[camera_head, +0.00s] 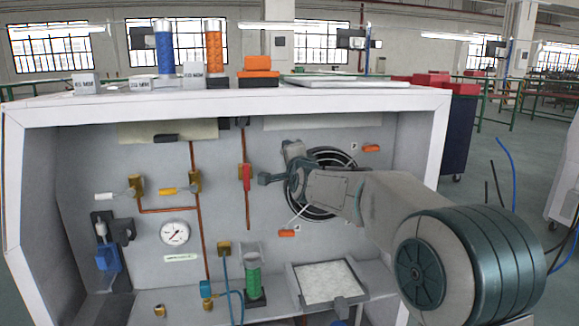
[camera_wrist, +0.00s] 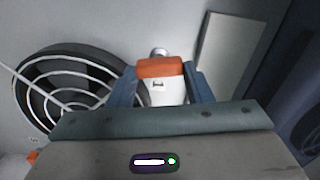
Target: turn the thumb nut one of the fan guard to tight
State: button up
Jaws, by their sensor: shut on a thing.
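In the wrist view my gripper (camera_wrist: 160,82) has its two blue-grey fingers shut on the orange thumb nut (camera_wrist: 160,67), one finger at each side. A small round metal end shows just behind the nut. The round fan guard (camera_wrist: 65,75), with pale rings over a dark opening, lies to the left of the nut. In the head view the fan guard (camera_head: 335,157) is partly covered by my arm. Two orange pieces show by it, one at the upper right (camera_head: 371,148) and one at the lower left (camera_head: 286,233). My fingertips are not clear there.
Left of the fan are a red-handled valve (camera_head: 246,172), copper pipes, and a gauge (camera_head: 174,233). A green cylinder (camera_head: 253,278) and a framed pale panel (camera_head: 325,282) stand below. The white housing frame (camera_head: 230,107) closes the space above.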

jog(key=shift+f+m+b, duration=0.15)
jog(key=shift+m+b, duration=0.65)
jog(key=shift+m, duration=0.3)
jog(key=o, duration=1)
jog(key=v, duration=1.3)
jog(key=shift+s+d, duration=0.1)
jog(key=shift+s, duration=0.3)
jog(key=shift+r, duration=0.2)
